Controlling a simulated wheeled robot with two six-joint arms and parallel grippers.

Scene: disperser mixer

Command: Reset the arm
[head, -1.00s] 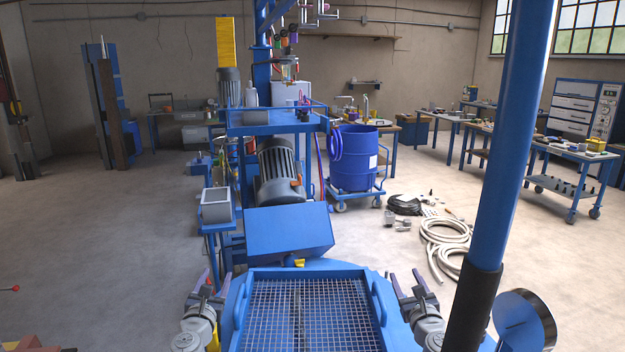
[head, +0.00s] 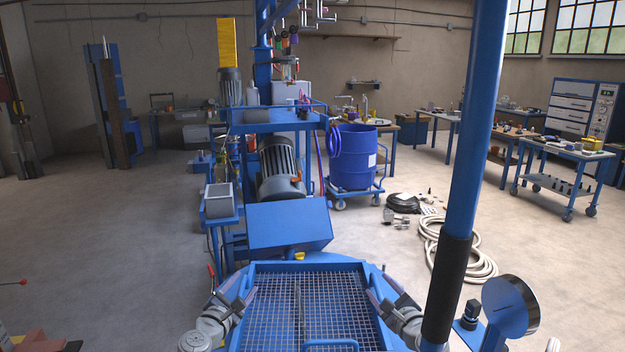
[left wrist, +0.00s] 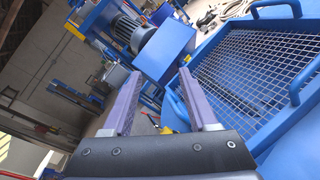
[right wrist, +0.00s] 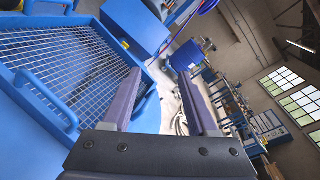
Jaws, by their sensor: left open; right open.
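My left gripper (head: 232,297) is open and empty beside the left edge of the blue mixer's mesh-covered hatch (head: 305,264). In the left wrist view its two purple-grey fingers (left wrist: 163,100) stand apart with nothing between them. My right gripper (head: 386,292) is open and empty beside the right edge of the same hatch. In the right wrist view its fingers (right wrist: 160,102) are also apart with nothing between them. Neither gripper is seen holding anything; whether they touch the hatch rim cannot be told.
A blue post (head: 470,150) with a black sleeve rises at the right, near a round disc (head: 510,306). A blue housing (head: 288,228) and motor (head: 280,168) stand behind the hatch. A blue drum (head: 352,158), coiled hoses (head: 455,245) and a cart (head: 565,180) are farther off.

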